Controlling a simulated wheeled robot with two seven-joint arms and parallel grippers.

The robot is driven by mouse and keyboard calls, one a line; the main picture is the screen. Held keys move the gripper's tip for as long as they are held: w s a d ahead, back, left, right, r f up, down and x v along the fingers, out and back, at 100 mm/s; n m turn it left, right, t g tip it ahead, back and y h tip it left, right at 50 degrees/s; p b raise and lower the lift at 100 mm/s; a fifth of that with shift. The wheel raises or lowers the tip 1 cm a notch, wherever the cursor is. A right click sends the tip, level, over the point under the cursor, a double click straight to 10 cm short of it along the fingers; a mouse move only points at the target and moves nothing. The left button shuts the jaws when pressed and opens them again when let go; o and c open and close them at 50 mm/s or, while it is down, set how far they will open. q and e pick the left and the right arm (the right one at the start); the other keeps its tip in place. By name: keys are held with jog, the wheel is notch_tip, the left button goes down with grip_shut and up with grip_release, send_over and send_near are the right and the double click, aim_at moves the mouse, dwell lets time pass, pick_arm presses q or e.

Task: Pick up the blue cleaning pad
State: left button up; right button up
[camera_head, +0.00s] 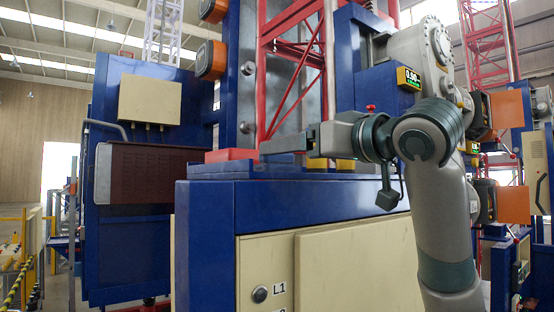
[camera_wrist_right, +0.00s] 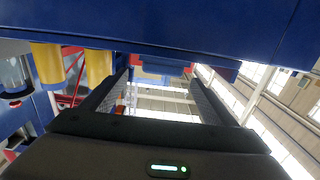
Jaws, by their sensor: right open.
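I cannot make out the blue cleaning pad for certain. A low blue piece (camera_head: 220,168) lies at the left end of the blue cabinet top, in front of a red block (camera_head: 230,155); whether it is the pad or part of the cabinet is unclear. My right gripper (camera_head: 278,144) reaches left just above the cabinet top, its tips near the red block's right end. In the right wrist view its two dark fingers (camera_wrist_right: 153,85) are apart with nothing between them. A blue patch beside red (camera_wrist_right: 165,63) shows beyond them. My left gripper is out of view.
The blue cabinet (camera_head: 205,225) with cream panels (camera_head: 350,270) stands in front. A blue panel with a cream box (camera_head: 150,99) stands at left.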

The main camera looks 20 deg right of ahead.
aim_at(283, 164)
jog(key=shift+w+a+r+p, duration=0.15)
jog(key=shift+w+a+p, duration=0.35)
jog(key=shift+w+p, duration=0.3)
jog(key=shift+f+p+x, duration=0.2)
jog(key=shift+p+x, duration=0.4)
jog(key=shift+x, duration=0.45)
jog(key=c, duration=1.1)
